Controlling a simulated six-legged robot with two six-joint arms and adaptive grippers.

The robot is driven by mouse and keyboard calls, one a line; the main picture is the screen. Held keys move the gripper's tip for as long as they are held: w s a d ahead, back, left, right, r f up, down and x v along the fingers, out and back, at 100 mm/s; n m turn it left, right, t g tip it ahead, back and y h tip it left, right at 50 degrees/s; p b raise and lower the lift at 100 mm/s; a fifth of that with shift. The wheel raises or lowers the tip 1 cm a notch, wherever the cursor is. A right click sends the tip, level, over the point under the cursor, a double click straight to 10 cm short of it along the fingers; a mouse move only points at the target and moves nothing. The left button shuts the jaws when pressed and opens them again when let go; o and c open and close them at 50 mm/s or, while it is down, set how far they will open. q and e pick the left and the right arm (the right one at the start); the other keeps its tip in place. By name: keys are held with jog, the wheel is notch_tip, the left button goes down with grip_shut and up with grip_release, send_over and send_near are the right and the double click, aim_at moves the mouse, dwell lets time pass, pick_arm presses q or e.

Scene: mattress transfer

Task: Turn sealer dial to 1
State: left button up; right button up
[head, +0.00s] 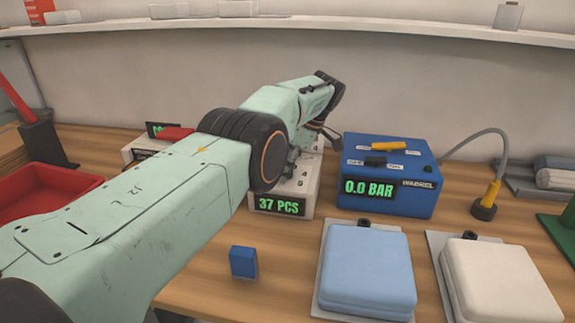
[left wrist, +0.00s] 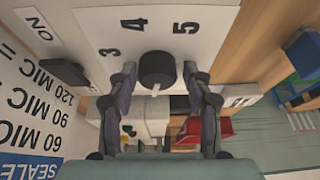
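The black dial knob (left wrist: 157,69) sits on a white panel (left wrist: 165,18) printed with 3, 4 and 5 in the left wrist view. A pale mark on the knob points toward the bottom of that picture. My left gripper (left wrist: 160,78) is open, with one finger on each side of the knob and small gaps showing. In the head view my left gripper (head: 308,150) is partly hidden by its arm, over the white box (head: 297,198) with the "37 PCS" display. The knob is hidden there. My right gripper is not in view.
A blue box (head: 408,190) reading 0.0 BAR stands right of the white box. A blue folded mattress (head: 367,268) and a white one (head: 502,285) lie in front. A small blue block (head: 243,262) and a red tray (head: 50,192) are on the wooden table.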

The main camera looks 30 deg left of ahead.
pick_arm(q)
jog(key=shift+o, duration=0.7)
jog(key=shift+r, duration=0.1)
jog(key=shift+w, duration=0.1)
jog(key=shift+r, duration=0.1)
